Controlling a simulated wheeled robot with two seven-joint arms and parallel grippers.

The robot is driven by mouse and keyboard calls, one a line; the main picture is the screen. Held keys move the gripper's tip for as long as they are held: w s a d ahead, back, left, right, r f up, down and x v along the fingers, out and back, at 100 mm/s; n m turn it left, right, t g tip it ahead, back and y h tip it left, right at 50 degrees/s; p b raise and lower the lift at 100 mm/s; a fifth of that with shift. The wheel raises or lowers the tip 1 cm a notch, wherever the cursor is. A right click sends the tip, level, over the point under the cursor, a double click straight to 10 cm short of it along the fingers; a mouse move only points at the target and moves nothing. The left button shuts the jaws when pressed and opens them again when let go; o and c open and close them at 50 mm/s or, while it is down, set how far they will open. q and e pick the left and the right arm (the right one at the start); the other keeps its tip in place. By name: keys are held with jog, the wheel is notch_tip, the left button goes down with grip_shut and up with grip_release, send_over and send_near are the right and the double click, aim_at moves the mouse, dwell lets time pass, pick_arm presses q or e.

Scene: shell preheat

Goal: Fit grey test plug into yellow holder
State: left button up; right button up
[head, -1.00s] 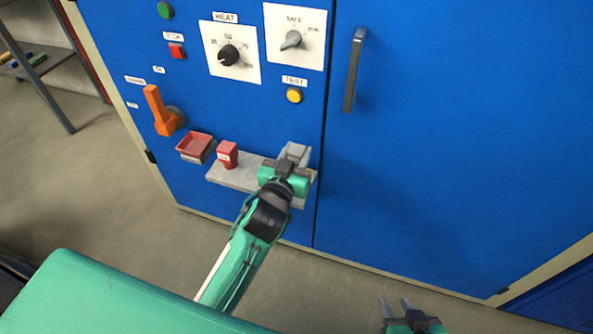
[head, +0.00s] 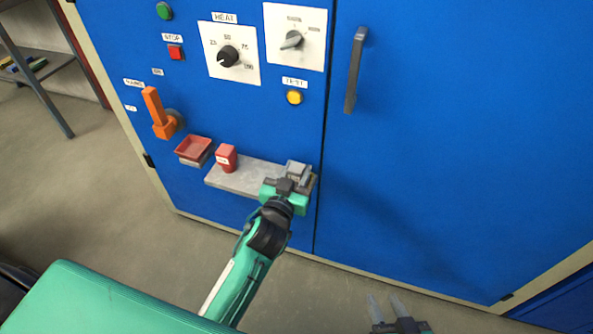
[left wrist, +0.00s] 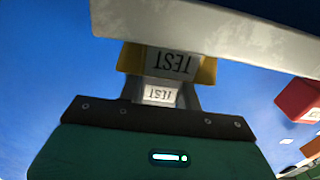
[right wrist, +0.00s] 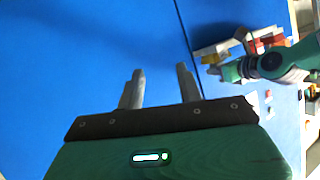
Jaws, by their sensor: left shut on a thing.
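My left gripper (head: 289,186) is at the right end of the small grey shelf and is shut on the grey test plug (head: 298,170). In the left wrist view the plug (left wrist: 160,94), with an upside-down TEST label, sits between the fingers. The yellow holder (left wrist: 207,70), with its own TEST label, is right beyond the plug, against the pale shelf edge. Plug and holder overlap in that view, so I cannot tell whether they touch. The holder is not visible in the head view. My right gripper (right wrist: 160,88) is open and empty, low before the blue door.
The shelf (head: 240,178) also carries a red block (head: 226,158). A red tray (head: 194,148) and an orange lever (head: 157,112) are to its left. Dials and a yellow button (head: 294,97) are above. A door handle (head: 355,70) is at upper right. Floor in front is clear.

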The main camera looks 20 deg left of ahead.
pick_arm(q)
jog(key=o, duration=1)
jog(key=shift+f, duration=0.1)
pick_arm(e)
jog(key=shift+a, duration=0.1)
pick_arm(q)
jog(key=shift+r+p, duration=0.3)
jog(key=shift+r, duration=0.15)
jog(key=s, duration=1.2)
jog(key=s+d+f+m+g+h, duration=0.1)
jog(key=s+d+f+g+h, duration=0.1)
jog(key=s+f+g, duration=0.1)
jog(key=s+d+f+m+g+h, duration=0.1)
jog(key=s+d+f+g+h, duration=0.1)
jog(key=s, duration=0.6)
notch_tip(320, 180, down, 3)
jog(key=shift+s+d+r+m+g, duration=0.1)
jog(key=shift+s+d+m+g, duration=0.15)
jog(key=shift+d+g, duration=0.7)
pick_arm(e)
jog(key=shift+d+f+g+h, duration=0.15)
jog(key=shift+d+g+h, duration=0.15)
jog(key=shift+d+g, duration=0.45)
pick_arm(q)
jog(key=shift+w+a, duration=0.1)
jog(key=shift+a, duration=0.1)
pick_arm(e)
jog(key=shift+s, duration=0.15)
